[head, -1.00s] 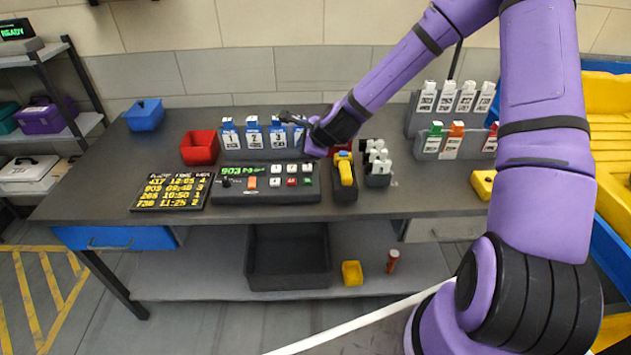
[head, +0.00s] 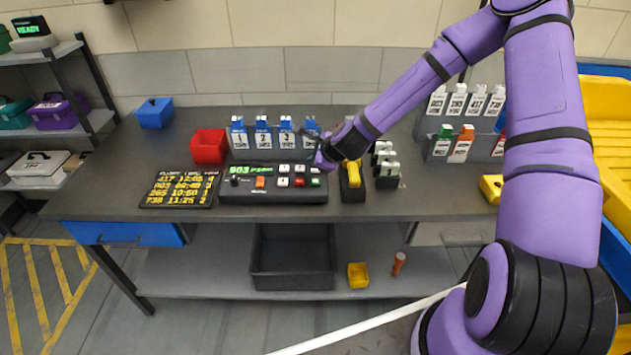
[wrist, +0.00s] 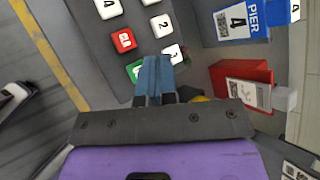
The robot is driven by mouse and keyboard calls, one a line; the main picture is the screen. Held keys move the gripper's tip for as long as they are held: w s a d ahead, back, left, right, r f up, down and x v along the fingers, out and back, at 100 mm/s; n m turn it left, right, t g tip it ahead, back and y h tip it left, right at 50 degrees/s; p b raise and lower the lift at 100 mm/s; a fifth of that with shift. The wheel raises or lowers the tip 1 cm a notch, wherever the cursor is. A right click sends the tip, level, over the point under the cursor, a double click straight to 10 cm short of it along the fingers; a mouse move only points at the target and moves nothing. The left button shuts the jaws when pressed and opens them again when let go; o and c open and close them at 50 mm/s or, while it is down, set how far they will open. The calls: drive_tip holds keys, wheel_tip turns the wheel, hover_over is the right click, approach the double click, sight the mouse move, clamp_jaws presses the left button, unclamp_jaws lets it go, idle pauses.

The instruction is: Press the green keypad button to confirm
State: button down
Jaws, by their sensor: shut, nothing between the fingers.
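The keypad console (head: 250,197) lies on the bench with a lit green display, an orange block and several white, red and green buttons. The green button (head: 315,182) is at the right end of the lower row. My gripper (head: 319,166) is low over the console's right end, close to the green button. In the wrist view my shut, empty blue-grey fingers (wrist: 155,72) partly cover the green button (wrist: 134,70). The red button (wrist: 123,40) and white button 3 (wrist: 172,53) are beside it. I cannot tell whether the fingertips touch the green button.
Pier-numbered holders (head: 262,148) stand behind the console. A yellow-handled item in a dark holder (head: 352,190) and white-topped pieces (head: 386,166) are to its right. A red bin (head: 208,147) and a flight board (head: 180,190) are left.

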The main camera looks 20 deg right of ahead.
sight(315, 182)
drive_tip(key=shift+f, duration=2.45)
drive_tip(key=shift+f, duration=0.15)
drive_tip(key=shift+f, duration=0.25)
drive_tip(key=shift+f, duration=0.45)
idle(0.9)
drive_tip(key=shift+r, duration=0.85)
drive_tip(key=shift+r, duration=2.55)
